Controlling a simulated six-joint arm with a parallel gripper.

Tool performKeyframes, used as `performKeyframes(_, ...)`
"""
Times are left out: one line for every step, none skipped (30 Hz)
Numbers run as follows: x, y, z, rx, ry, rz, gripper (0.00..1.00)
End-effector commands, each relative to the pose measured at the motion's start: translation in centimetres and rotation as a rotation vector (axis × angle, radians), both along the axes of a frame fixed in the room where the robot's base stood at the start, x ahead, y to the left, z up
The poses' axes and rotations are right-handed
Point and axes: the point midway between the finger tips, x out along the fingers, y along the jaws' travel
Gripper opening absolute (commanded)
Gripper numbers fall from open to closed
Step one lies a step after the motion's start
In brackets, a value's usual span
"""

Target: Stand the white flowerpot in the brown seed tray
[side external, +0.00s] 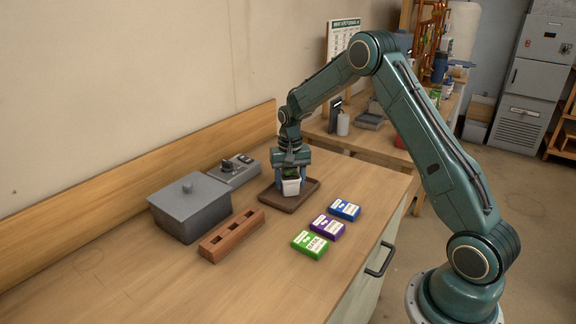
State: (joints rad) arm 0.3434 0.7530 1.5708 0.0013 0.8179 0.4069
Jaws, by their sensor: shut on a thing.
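The white flowerpot (291,188) is upright, with something green showing at its top. My gripper (291,178) is shut on the flowerpot from above, with a finger on each side of it. The brown seed tray (309,194) lies flat on the bench, directly under the pot in this view. I cannot tell whether the pot's base touches the tray floor or hangs just above it. The fingers and the pot hide part of the tray.
A grey lidded box (190,212), a grey device with a knob (235,170) and a brick with holes (232,235) stand left of the tray. Green (310,244), purple (327,228) and blue (344,210) packets lie to its right. The front left bench is clear.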

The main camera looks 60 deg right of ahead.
Motion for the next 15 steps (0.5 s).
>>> performKeyframes(0.01,-0.01,-0.06,0.0,0.0,0.0,0.29)
performKeyframes(0.01,-0.01,-0.13,0.0,0.0,0.0,0.29)
performKeyframes(0.01,-0.01,-0.22,0.0,0.0,0.0,0.29)
performKeyframes(0.02,-0.01,-0.28,0.0,0.0,0.0,0.29)
performKeyframes(0.01,-0.01,-0.29,0.0,0.0,0.0,0.58)
performKeyframes(0.01,-0.01,-0.27,0.0,0.0,0.0,0.65)
performKeyframes(0.0,0.0,-0.28,0.0,0.0,0.0,0.71)
performKeyframes(0.0,0.0,-0.27,0.0,0.0,0.0,0.75)
performKeyframes(0.0,0.0,-0.27,0.0,0.0,0.0,0.75)
performKeyframes(0.0,0.0,-0.27,0.0,0.0,0.0,0.75)
performKeyframes(0.0,0.0,-0.27,0.0,0.0,0.0,0.75)
performKeyframes(0.0,0.0,-0.27,0.0,0.0,0.0,0.75)
performKeyframes(0.0,0.0,-0.26,0.0,0.0,0.0,0.75)
performKeyframes(0.0,0.0,-0.26,0.0,0.0,0.0,0.75)
performKeyframes(0.0,0.0,-0.26,0.0,0.0,0.0,0.75)
